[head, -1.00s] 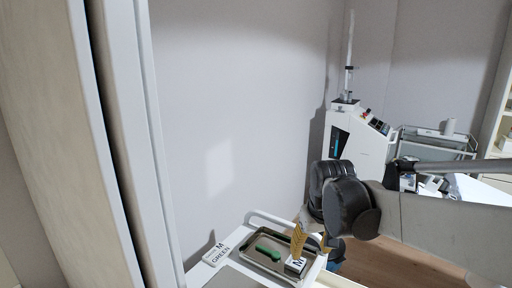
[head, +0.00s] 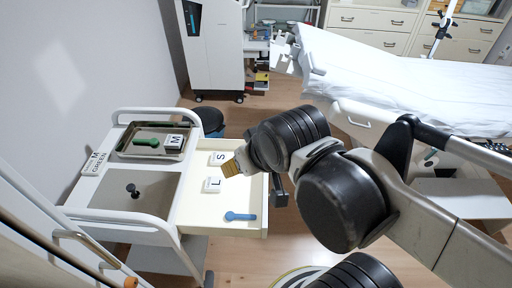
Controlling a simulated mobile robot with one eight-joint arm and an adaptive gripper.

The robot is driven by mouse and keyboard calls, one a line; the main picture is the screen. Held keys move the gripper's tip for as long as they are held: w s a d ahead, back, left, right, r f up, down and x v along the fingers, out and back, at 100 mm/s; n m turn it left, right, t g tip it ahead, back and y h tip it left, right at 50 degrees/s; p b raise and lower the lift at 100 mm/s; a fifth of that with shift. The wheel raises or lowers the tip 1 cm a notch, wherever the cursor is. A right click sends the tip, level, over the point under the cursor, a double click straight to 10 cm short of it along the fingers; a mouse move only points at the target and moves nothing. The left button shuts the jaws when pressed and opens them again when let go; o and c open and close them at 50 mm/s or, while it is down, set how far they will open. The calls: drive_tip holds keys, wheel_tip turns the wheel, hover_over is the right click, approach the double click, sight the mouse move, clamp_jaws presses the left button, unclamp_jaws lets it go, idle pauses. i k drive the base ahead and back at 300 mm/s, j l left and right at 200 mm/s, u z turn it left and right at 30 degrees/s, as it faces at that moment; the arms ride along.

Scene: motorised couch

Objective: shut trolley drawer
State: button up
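The white trolley (head: 150,226) stands at the left, with its cream drawer (head: 238,204) pulled out to the right. Inside the drawer lie a white card marked S (head: 218,158), a white card marked L (head: 212,185) and a blue spoon-like item (head: 240,216). My gripper (head: 236,166) shows at the drawer's right side in the picture, with one tan finger pad over or near the drawer. The rest of it is hidden behind my dark wrist joints, so its opening and any contact are unclear. A dark piece (head: 279,190) sits by the drawer front; I cannot tell whether it is a handle or gripper part.
On the trolley top are a metal tray (head: 124,149) with a green item (head: 146,142) and an M card (head: 174,141), and a "GREEN" label (head: 95,163). A white-covered couch (head: 400,85) fills the right. A white machine (head: 210,50) stands behind. Wood floor (head: 235,265) shows near the trolley.

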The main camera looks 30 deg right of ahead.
sight(201, 212)
drive_tip(key=k+l, duration=0.2)
drive_tip(key=l, duration=0.15)
drive_tip(key=k+l+z, duration=0.1)
drive_tip(key=k+l+u, duration=0.2)
drive_tip(key=k+l, duration=0.25)
